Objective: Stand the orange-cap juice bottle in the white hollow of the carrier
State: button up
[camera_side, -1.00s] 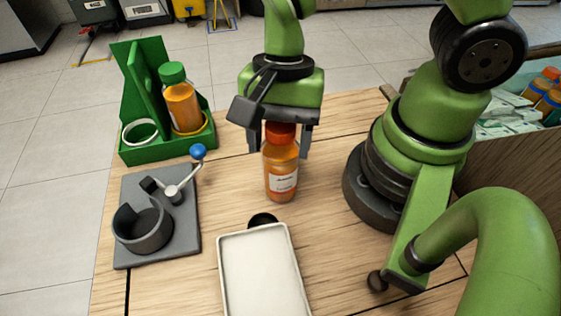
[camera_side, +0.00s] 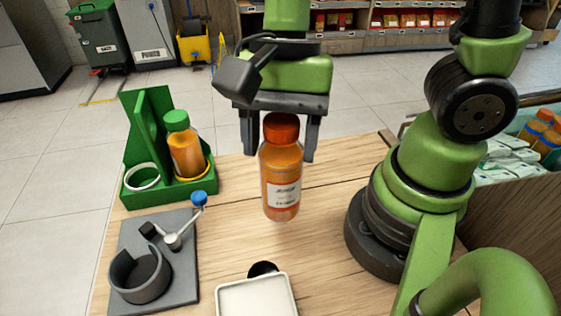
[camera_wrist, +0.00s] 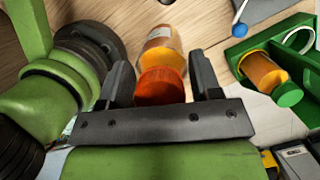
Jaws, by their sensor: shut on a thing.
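The orange-cap juice bottle (camera_side: 281,172) hangs upright in my gripper (camera_side: 280,140), above the wooden table. In the wrist view the bottle (camera_wrist: 160,45) shows between the two fingers of my gripper (camera_wrist: 160,82), with its orange cap toward the palm. The green carrier (camera_side: 170,192) stands at the left of the table, apart from the held bottle. Its white-ringed hollow (camera_side: 142,177) is empty, on the left side of its divider. A green-cap bottle (camera_side: 185,152) stands in its yellow-ringed hollow on the right.
A grey fixture (camera_side: 190,280) with a cup-like holder and a blue-knobbed lever sits in front of the carrier. A white tray (camera_side: 256,297) lies at the front middle. A crate with bottles and packets (camera_side: 515,160) is at the right. Bare table lies below the bottle.

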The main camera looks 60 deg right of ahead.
jog(key=shift+r, duration=0.5)
jog(key=shift+w+d+r, duration=0.1)
jog(key=shift+w+r, duration=0.1)
jog(key=w+d+f+n+g+h, duration=0.2)
jog(key=w+d+f+n+h, duration=0.1)
jog(key=w+d+n, duration=0.95)
jog(key=s+a+r+n+h, duration=0.1)
jog(key=s+a+r+n, duration=0.15)
jog(key=s+a, duration=0.45)
jog(key=s+a+r+n, duration=0.1)
jog(key=s+a+n, duration=0.2)
jog(key=s+a, duration=0.45)
notch_tip(320, 180, down, 10)
jog(key=w+a, duration=0.1)
jog(key=shift+w+a, duration=0.2)
jog(key=shift+a, duration=0.15)
